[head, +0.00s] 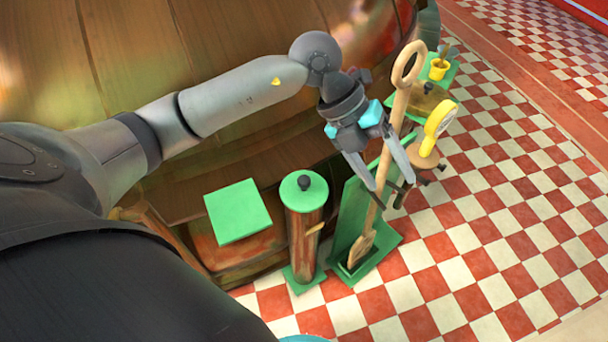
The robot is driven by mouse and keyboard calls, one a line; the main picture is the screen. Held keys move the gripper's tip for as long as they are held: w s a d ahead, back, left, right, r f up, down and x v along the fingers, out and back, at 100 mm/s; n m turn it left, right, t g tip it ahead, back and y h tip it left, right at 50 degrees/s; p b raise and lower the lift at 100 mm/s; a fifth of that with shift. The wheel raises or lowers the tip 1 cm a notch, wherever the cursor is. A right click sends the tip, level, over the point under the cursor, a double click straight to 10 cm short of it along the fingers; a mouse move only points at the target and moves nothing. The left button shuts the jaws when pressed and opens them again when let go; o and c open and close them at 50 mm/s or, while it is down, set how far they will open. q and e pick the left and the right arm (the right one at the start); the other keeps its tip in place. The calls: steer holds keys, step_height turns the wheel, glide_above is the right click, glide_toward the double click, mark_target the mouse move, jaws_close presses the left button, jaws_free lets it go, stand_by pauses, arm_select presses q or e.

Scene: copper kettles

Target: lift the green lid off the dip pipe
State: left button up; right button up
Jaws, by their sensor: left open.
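The green lid (316,191) is a round disc with a black knob (304,183). It sits on top of the dip pipe (303,240), an upright brown, copper-looking cylinder on a small green base. My left gripper (393,187) is open, pointing down, to the right of the lid and apart from it. In the picture its fingers straddle the shaft of a long wooden paddle (401,102); I cannot tell whether they touch it. My right gripper is not in view.
The paddle stands in a green holder (385,258) right of the pipe. A green square panel (238,210) lies left of the lid. Red-and-white checkered floor (480,250) is open at right.

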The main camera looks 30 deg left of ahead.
arm_select(q)
steer(key=w+a+f+n+y, duration=0.1)
steer(key=a+n+y, duration=0.2)
steer(key=a+y, duration=0.9)
steer(key=h+b, duration=0.3)
steer(key=h, duration=0.1)
glide_above(304, 179)
steer(key=shift+g, duration=0.3)
step_height(304, 179, down, 9)
steer(key=shift+d+r, duration=0.1)
steer(key=shift+r, duration=0.1)
steer(key=shift+f+b, duration=0.7)
steer(key=shift+f, duration=0.95)
steer(key=shift+f+b, duration=0.65)
steer(key=shift+f, duration=0.95)
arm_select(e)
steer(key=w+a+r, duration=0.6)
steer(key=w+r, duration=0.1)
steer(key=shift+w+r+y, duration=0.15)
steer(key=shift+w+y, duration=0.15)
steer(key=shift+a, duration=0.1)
arm_select(q)
jaws_close()
